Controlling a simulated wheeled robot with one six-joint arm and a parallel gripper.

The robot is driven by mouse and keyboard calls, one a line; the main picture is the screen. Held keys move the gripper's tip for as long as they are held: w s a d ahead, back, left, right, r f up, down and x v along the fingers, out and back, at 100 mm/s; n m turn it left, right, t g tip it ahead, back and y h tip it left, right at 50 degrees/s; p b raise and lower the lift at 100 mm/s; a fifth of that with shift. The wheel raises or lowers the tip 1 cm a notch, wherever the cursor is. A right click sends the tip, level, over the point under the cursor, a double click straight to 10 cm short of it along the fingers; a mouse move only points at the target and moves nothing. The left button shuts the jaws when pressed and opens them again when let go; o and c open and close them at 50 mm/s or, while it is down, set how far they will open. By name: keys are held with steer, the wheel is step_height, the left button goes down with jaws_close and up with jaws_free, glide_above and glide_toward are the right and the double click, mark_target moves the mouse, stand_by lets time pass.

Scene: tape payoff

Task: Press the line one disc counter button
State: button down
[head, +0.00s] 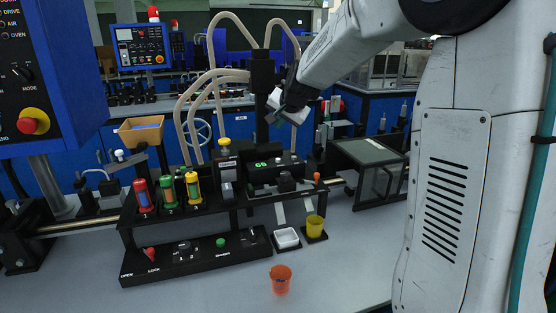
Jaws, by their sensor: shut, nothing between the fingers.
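A black machine with a small lit green display (262,164) stands at the centre of the bench; it may be the disc counter. No separate counter button can be made out for certain. A green button (220,242) sits on the low black front panel (190,256), and its label is too small to read. My gripper (272,117) is up and behind the display unit, beside the black column, pointing down and to the left. It is shut, with nothing seen in it, and is apart from the buttons.
Red, green and yellow canisters (193,186) stand on the black rack. A red lever (150,254) is on the panel. Beige hoses (185,115) arch near the column. The front bench is mostly clear.

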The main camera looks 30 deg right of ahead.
glide_above(279, 163)
steer(key=shift+s+f, duration=0.1)
steer(key=shift+f, duration=4.3)
steer(key=shift+f, duration=0.4)
steer(key=shift+f, duration=0.45)
steer(key=shift+r, duration=0.9)
step_height(279, 163, up, 5)
